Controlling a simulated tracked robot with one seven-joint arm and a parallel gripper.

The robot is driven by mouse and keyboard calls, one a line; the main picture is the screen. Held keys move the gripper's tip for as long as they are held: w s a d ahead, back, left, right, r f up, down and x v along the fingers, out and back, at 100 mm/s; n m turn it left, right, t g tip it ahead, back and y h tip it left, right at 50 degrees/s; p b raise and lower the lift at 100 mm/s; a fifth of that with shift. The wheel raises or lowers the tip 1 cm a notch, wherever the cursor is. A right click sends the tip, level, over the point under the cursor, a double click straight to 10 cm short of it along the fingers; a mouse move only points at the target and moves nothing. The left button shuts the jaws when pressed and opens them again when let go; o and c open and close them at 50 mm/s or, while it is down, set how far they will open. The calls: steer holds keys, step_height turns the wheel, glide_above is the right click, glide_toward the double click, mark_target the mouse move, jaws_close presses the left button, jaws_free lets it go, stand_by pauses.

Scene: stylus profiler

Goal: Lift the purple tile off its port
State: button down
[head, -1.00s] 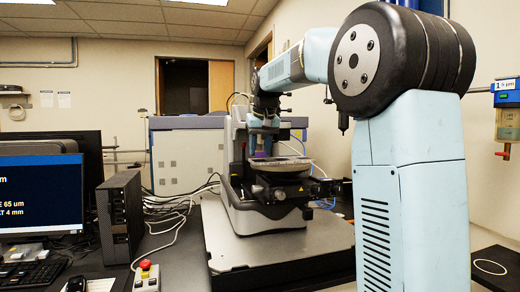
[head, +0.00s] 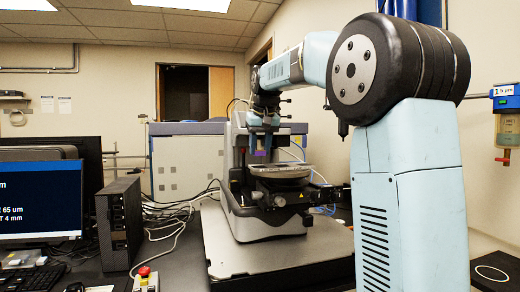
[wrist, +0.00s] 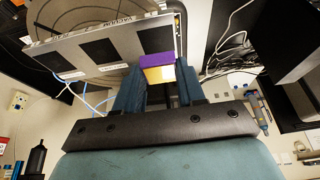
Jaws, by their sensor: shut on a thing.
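The purple tile (wrist: 157,60) sits between the two blue fingers of my gripper (wrist: 158,76) in the wrist view, with a yellow-orange face below its purple top. My gripper is shut on it. In the head view the purple tile (head: 259,153) shows small at the fingertips of my gripper (head: 260,150), a little above the round stage (head: 280,171). The wrist view shows a grey plate (wrist: 60,44) marked "VACUUM" with dark square ports, beside and behind the tile. The tile's port is not clearly visible.
The profiler body (head: 238,165) stands close behind my gripper. Loose cables (head: 180,215) run left of it, near a dark computer tower (head: 121,222) and a monitor (head: 40,200). The profiler's base slab (head: 285,248) is bare in front.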

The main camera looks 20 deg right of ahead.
steer(key=shift+r, duration=2.25)
